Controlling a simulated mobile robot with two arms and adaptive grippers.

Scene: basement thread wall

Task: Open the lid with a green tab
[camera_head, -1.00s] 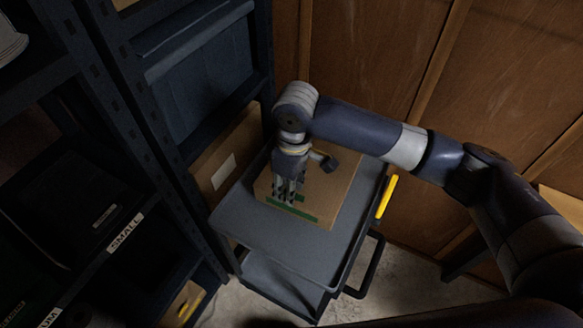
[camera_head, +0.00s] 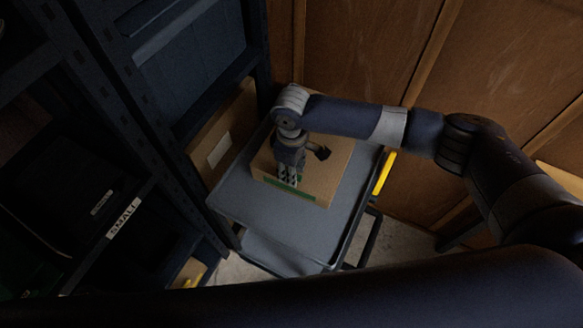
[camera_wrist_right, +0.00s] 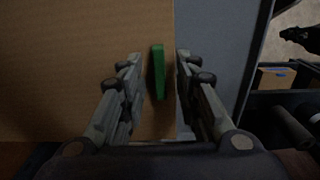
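A brown cardboard box (camera_head: 328,172) sits on a grey cart. A green strip (camera_head: 301,194) runs along its near edge in the head view. In the right wrist view, the green tab (camera_wrist_right: 157,72) lies by the edge of the cardboard surface (camera_wrist_right: 75,70). My right gripper (camera_head: 289,180) points down over this near edge. In the wrist view its two fingers (camera_wrist_right: 158,62) are apart, with the tab between them and visible gaps on both sides. The fingers hide part of the strip in the head view. My left gripper is not in view.
The grey cart (camera_head: 240,210) has a raised rim and a yellow part (camera_head: 384,174) on its right side. Dark shelving (camera_head: 110,130) stands close on the left, with a labelled cardboard panel (camera_head: 226,135) behind the cart. A wooden wall (camera_head: 370,50) closes the back.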

